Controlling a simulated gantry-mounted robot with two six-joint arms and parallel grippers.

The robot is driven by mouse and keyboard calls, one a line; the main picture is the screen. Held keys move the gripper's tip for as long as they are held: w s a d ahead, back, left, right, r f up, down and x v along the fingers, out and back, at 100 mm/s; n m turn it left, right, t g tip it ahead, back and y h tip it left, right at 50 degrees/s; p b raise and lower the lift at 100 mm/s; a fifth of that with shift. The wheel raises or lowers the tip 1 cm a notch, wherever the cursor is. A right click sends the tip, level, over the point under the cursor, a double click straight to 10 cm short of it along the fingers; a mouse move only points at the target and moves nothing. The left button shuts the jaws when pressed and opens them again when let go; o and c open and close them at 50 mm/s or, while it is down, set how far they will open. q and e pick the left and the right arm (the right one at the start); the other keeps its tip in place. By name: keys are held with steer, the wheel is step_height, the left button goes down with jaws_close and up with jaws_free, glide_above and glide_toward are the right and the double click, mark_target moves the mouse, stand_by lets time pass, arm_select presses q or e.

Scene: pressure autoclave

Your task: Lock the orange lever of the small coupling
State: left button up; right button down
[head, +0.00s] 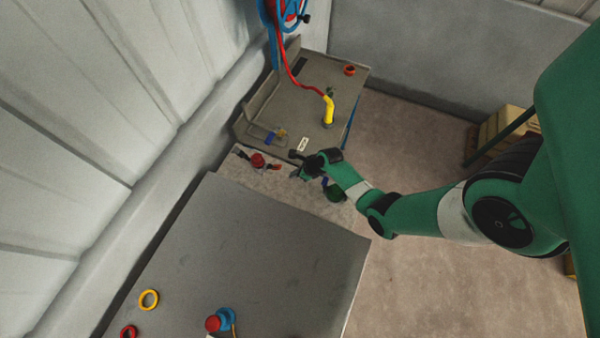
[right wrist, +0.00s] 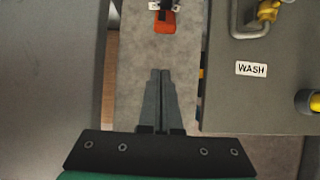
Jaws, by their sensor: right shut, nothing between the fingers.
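The orange lever (head: 273,167) shows in the head view beside a small red coupling part (head: 257,160), on the narrow light grey surface between two darker grey units. In the right wrist view the orange lever (right wrist: 165,23) is at the top edge, with a black part over its far end; the rest of the coupling is cut off. My right gripper (head: 294,174) is to the right of the lever in the head view. In the right wrist view its fingers (right wrist: 160,72) are shut and empty, pointing at the lever with a visible gap. My left gripper is not in view.
The far unit has a WASH label (right wrist: 251,69), a yellow-ended red hose (head: 328,110) and a blue-and-yellow fitting (head: 276,136). The near grey top (head: 250,255) carries a yellow ring (head: 149,299) and a red-and-blue coupling (head: 221,320). Its middle is clear.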

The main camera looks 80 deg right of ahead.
mark_target(275, 166)
steer(key=x, duration=0.2)
steer(key=shift+w+f, duration=0.1)
steer(key=shift+f, duration=0.25)
arm_select(q)
steer(key=shift+p, duration=0.6)
arm_select(e)
steer(key=w+r, duration=0.1)
steer(key=r, duration=0.1)
steer(key=w+r, duration=0.1)
steer(key=shift+w+d+r, duration=0.25)
steer(key=shift+w+r, duration=0.05)
